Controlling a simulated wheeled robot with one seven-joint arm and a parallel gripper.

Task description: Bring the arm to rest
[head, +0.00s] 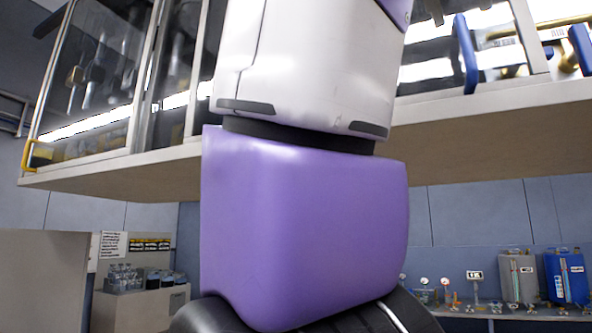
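My own arm, with white and purple links, fills the middle of the head view, close to the camera. My gripper is not in view, and I cannot see whether it holds anything. The arm hides much of the wall cabinet and the back wall behind it.
A glass-fronted wall cabinet (105,170) spans the top, with a yellow handle (40,154) at left and a blue handle (466,52) at right. A grey canister (519,277) and a blue canister (566,277) stand lower right. Bottles (124,278) stand lower left.

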